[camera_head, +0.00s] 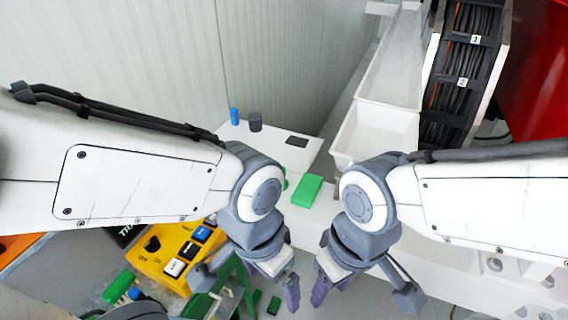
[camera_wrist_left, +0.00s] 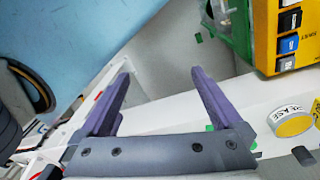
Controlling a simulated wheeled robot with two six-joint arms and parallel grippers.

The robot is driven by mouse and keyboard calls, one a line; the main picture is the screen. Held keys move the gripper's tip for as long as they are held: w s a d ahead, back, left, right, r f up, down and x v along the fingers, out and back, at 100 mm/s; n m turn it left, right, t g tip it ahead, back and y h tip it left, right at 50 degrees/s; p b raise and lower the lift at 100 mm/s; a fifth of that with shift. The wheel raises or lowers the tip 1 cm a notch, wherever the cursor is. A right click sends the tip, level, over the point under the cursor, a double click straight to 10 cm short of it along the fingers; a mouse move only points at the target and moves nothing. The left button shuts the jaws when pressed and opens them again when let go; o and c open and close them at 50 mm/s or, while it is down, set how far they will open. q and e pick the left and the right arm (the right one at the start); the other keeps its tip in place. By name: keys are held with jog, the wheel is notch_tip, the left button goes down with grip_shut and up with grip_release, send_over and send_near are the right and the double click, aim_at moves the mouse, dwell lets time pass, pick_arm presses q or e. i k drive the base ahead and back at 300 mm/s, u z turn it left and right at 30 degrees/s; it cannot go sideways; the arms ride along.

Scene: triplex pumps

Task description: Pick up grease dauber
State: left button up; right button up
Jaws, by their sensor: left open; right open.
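I cannot make out a grease dauber for certain in either view. A round yellow tin (camera_wrist_left: 292,122) with a white label ending in "EASE" sits at the right of the left wrist view. A short dark cylinder (camera_wrist_left: 303,155) is just below it, cut by little detail. My left gripper (camera_head: 284,286) points down in the middle of the head view. In the left wrist view its two purple fingers (camera_wrist_left: 160,74) are spread apart with nothing between them. My right gripper (camera_head: 321,287) hangs close beside it, and no held object shows.
A yellow control box (camera_head: 180,252) with several buttons stands at the lower left. A green block (camera_head: 307,190), a blue cylinder (camera_head: 234,116) and a dark grey cylinder (camera_head: 255,122) are on the white surface. White bins (camera_head: 375,135) and a cable rack (camera_head: 462,75) stand behind.

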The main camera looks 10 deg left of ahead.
aim_at(286, 183)
jog(key=u, duration=0.3)
jog(key=k, duration=1)
jog(key=z, duration=1.15)
jog(key=i, duration=0.8)
jog(key=u, duration=1.05)
jog(key=i, duration=0.85)
jog(key=u, duration=0.95)
